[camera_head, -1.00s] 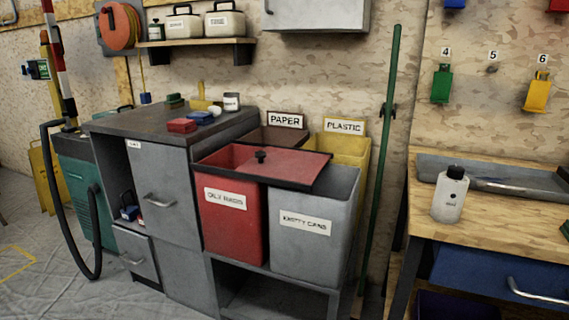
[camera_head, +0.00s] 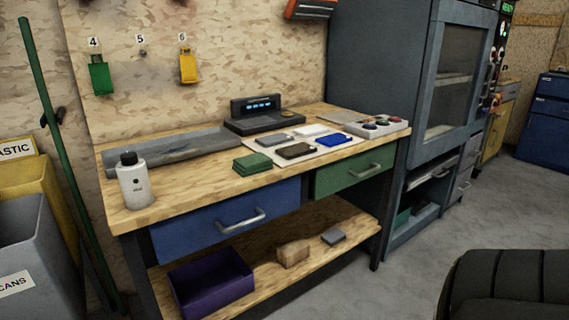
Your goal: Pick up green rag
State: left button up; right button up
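Neither of my grippers is in view.
A white bottle (camera_head: 135,181) stands at the bench's left end, before a grey tray (camera_head: 190,146). A dark padded seat (camera_head: 505,288) fills the lower right corner.

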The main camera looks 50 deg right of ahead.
aim_at(255, 162)
jog(key=z, duration=1.25)
